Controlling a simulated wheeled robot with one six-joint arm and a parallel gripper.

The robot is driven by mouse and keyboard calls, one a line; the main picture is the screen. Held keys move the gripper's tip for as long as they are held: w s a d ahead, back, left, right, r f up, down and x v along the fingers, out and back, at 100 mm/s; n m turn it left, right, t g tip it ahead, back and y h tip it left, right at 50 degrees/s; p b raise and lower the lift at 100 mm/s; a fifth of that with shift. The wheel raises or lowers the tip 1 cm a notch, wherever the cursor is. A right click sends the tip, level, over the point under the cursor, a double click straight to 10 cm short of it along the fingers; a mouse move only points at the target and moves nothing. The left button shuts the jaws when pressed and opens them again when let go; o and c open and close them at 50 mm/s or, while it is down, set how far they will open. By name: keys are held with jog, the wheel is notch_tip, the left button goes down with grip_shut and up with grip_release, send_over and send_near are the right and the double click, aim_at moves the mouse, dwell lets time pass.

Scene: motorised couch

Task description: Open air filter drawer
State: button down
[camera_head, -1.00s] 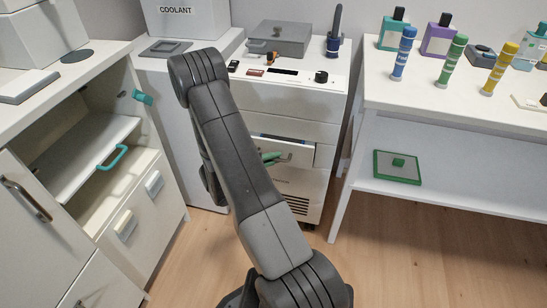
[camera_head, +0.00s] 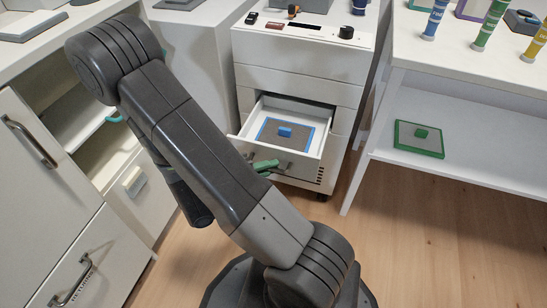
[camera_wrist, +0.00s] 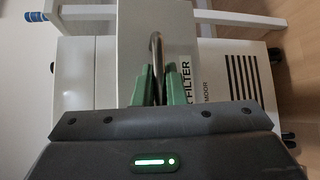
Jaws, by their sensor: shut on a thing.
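The air filter drawer (camera_head: 314,138) is pulled out of the white cabinet in the head view. Inside it lies a grey filter pad with a blue frame and a blue knob (camera_head: 285,132). My gripper (camera_head: 264,166) is at the drawer's front, partly hidden behind my arm. In the wrist view my gripper's green fingers (camera_wrist: 157,88) are closed on the drawer's metal handle (camera_wrist: 156,55).
A green-framed filter (camera_head: 419,138) lies on the lower shelf of the white table (camera_head: 475,160) at right. Colored bottles stand on top of it. A cabinet (camera_head: 60,190) with handles stands close at left. Wood floor is clear in front of the table.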

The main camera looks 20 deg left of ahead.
jog(key=shift+s, duration=0.85)
jog(key=c, duration=1.8)
grip_release()
jog(key=shift+a, duration=0.1)
jog(key=shift+o, duration=0.2)
jog(key=p+v, duration=0.3)
jog(key=v, duration=1)
jog(key=shift+s+a, duration=0.25)
jog(key=shift+a, duration=0.05)
